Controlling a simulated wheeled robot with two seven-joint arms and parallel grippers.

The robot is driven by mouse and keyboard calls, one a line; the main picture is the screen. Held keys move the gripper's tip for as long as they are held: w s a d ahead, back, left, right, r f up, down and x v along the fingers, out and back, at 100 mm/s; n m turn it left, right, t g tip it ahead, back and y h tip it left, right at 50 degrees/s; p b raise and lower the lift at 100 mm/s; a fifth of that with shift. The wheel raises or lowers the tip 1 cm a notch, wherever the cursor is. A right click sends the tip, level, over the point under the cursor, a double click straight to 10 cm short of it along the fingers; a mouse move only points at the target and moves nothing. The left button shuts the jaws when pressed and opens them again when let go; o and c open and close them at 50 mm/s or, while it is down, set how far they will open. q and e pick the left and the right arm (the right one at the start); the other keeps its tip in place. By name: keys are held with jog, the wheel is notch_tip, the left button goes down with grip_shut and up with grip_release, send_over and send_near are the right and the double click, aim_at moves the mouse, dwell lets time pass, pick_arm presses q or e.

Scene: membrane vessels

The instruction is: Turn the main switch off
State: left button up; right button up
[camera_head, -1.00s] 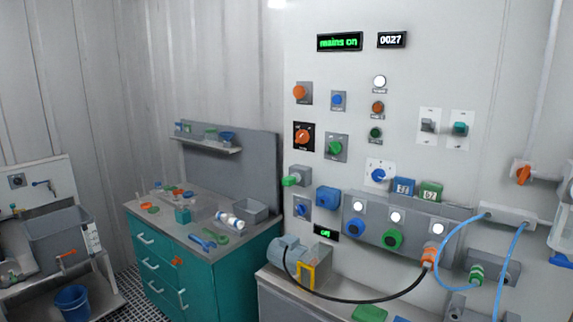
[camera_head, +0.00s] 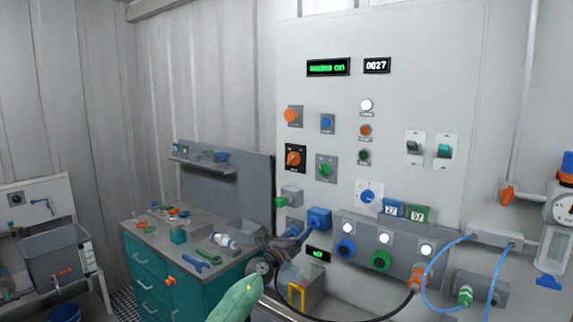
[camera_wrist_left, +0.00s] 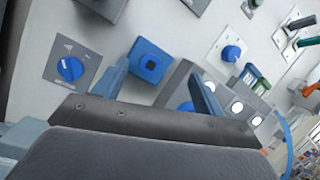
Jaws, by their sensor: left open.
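An orange rotary knob on a black plate (camera_head: 295,158) is on the wall panel, apparently the main switch; its label is too small to read. The mains display (camera_head: 328,67) above it reads "mains on". My left gripper (camera_head: 300,242) is low in front of the panel, below the knob and apart from it. In the left wrist view the gripper (camera_wrist_left: 160,72) is open with nothing between its fingers. The orange knob does not show clearly there. My right gripper is not in view.
A blue box (camera_head: 319,220) and a blue rotary knob (camera_wrist_left: 70,68) are close to the left gripper. A grey unit with lamps and round knobs (camera_head: 400,246) juts out to the right. A teal workbench (camera_head: 205,288) with tools stands left.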

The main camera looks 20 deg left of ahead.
pick_arm(q)
jog(key=w+a+r+m+g, duration=0.1)
jog(key=w+a+r+m, duration=0.1)
jog(key=w+r+m, duration=0.3)
jog(key=a+r+m+g, duration=0.1)
jog(key=a+r+m, duration=0.15)
jog(key=r, duration=0.55)
jog(key=m+g+y, duration=0.1)
jog(key=m+y, duration=0.2)
jog(key=m, duration=0.1)
send_near(291, 159)
jog(key=w, duration=0.2)
jog(key=p+x, duration=0.1)
jog(key=x, duration=0.1)
jog(key=d+p+x, duration=0.1)
jog(key=p+x, duration=0.1)
jog(key=x, duration=0.1)
jog(key=shift+s+r, duration=0.15)
jog(key=shift+r, duration=0.1)
jog(key=shift+p+x, duration=0.45)
jog(key=shift+x, duration=0.8)
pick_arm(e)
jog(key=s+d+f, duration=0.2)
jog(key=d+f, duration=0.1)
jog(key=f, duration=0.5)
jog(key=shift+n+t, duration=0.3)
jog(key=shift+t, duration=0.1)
